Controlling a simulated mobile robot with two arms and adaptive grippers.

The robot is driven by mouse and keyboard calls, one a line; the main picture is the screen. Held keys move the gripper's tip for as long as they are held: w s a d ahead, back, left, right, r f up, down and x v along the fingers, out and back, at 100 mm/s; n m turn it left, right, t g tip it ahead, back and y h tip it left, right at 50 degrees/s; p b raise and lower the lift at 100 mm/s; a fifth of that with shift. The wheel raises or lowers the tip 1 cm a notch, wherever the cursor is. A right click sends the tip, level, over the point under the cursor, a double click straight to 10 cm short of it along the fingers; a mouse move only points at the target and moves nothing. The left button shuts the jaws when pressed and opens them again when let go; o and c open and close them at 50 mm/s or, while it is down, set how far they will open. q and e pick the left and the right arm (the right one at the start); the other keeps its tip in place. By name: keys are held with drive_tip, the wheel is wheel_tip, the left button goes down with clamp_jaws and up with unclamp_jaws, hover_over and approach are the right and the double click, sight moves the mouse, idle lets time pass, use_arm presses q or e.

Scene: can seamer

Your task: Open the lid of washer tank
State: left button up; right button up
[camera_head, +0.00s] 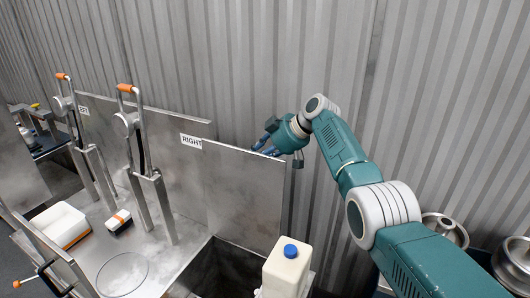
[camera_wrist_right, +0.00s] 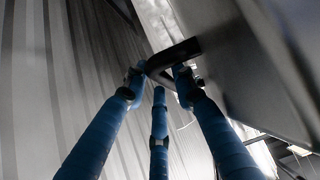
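The washer tank's lid (camera_head: 243,195) is a flat steel panel, standing upright in the head view above a dark tank opening (camera_head: 215,272). My right gripper (camera_head: 264,141) is at the lid's top edge, on its far side. In the right wrist view, my right gripper's (camera_wrist_right: 160,78) blue fingers are straight and spread, with a dark curved handle (camera_wrist_right: 172,57) between their tips. The handle joins the grey lid surface (camera_wrist_right: 245,70). I cannot tell how firmly the fingertips touch it. My left gripper is in neither view.
A white jug with a blue cap (camera_head: 288,268) stands in front of the lid. Left of it are toggle clamps with orange handles (camera_head: 127,88) and a white container (camera_head: 60,228). A corrugated wall (camera_head: 440,90) rises behind. Metal parts (camera_head: 445,230) lie at the right.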

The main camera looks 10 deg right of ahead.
drive_tip(key=v, duration=1.1)
drive_tip(key=shift+d, duration=0.2)
drive_tip(key=shift+s+r, duration=0.1)
drive_tip(key=shift+r, duration=0.05)
